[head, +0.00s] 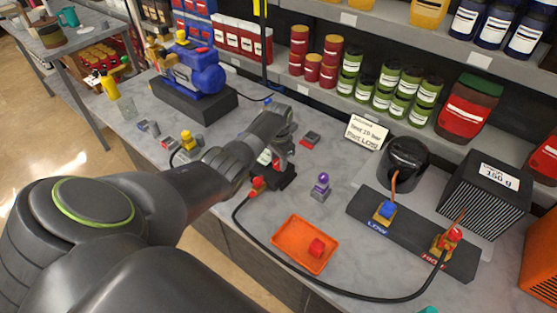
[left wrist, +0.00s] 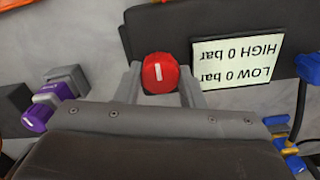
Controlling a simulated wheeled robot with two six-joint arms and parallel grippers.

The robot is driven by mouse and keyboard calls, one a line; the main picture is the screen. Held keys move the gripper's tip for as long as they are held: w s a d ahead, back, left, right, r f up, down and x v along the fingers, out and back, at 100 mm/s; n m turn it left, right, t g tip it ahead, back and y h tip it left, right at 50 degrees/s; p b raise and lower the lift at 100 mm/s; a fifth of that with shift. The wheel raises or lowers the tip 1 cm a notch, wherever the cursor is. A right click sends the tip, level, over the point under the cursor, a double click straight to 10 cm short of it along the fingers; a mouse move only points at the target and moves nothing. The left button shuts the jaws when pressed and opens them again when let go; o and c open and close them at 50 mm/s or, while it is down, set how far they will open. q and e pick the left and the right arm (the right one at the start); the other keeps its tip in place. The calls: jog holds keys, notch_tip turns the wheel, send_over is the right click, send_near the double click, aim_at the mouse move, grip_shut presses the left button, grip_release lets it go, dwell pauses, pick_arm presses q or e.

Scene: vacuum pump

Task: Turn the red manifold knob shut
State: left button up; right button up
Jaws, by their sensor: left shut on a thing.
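The red manifold knob (left wrist: 158,72) shows in the left wrist view with a short white line on its face, upright in that picture. My left gripper (left wrist: 160,82) has one finger on each side of the knob and is shut on it. The manifold's display panel (left wrist: 243,65), upside down in this view, reads LOW 0 bar and HIGH 0 bar. In the head view my left gripper (head: 279,145) reaches down over the manifold (head: 282,177) and hides most of it. My right gripper is not in view.
An orange tray (head: 291,257) with a red piece (head: 317,247) lies in front. A purple-knobbed part (head: 321,187) stands right of the manifold. A black hose (head: 345,291) curves to the dark LOW/HIGH block (head: 410,238). A blue pump (head: 195,72) stands behind.

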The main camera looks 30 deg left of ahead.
aim_at(278, 162)
pick_arm(q)
jog(key=o, duration=1)
jog(key=shift+r, duration=0.45)
notch_tip(278, 162, up, 17)
jog(key=shift+f+b, duration=0.2)
jog(key=shift+b, duration=1.05)
jog(key=shift+f, duration=0.1)
